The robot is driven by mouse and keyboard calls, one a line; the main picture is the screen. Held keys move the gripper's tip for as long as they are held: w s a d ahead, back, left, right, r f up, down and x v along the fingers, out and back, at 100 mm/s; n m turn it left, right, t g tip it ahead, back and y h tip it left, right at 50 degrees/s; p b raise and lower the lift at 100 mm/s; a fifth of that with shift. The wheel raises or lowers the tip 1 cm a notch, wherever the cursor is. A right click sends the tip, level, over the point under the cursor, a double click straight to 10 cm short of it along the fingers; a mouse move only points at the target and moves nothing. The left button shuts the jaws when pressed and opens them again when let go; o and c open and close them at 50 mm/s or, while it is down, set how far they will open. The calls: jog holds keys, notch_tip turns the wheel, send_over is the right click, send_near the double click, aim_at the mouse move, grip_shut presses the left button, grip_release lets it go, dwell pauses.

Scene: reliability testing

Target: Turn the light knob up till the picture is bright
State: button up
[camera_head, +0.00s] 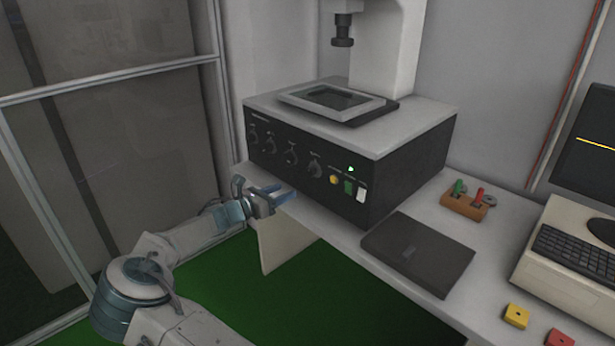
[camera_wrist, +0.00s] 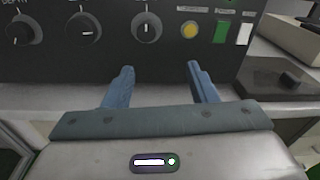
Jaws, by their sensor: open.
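The black front panel of the instrument (camera_head: 330,185) carries a row of round dark knobs with white pointers. The rightmost knob (camera_head: 316,168) also shows in the wrist view (camera_wrist: 147,27), with its pointer near upright. Left of it are another knob (camera_wrist: 83,31) and one by a label ending in "DEPTH" (camera_wrist: 22,31). The other labels are too blurred to read, so I cannot tell which is the light knob. My gripper (camera_head: 279,193) is open and empty in front of the panel, with its blue fingers (camera_wrist: 160,70) below the rightmost knob, apart from it.
Right of the knobs are a yellow button (camera_wrist: 189,30), a lit green lamp (camera_head: 351,169), and green and white switches. A dark flat case (camera_head: 417,252) lies on the bench. A monitor (camera_head: 590,150) with a yellow line is cut off at the right edge. A glass partition stands left.

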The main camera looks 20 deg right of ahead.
aim_at(309, 173)
jog(key=shift+n+t+h, duration=0.3)
jog(key=shift+n+t, duration=0.3)
jog(key=x, duration=0.4)
jog(key=w+x, duration=0.1)
jog(key=x, duration=0.8)
jog(key=shift+w+a+r, duration=0.1)
jog(key=shift+w+a, duration=0.2)
jog(key=shift+a, duration=0.05)
jog(key=c, duration=1)
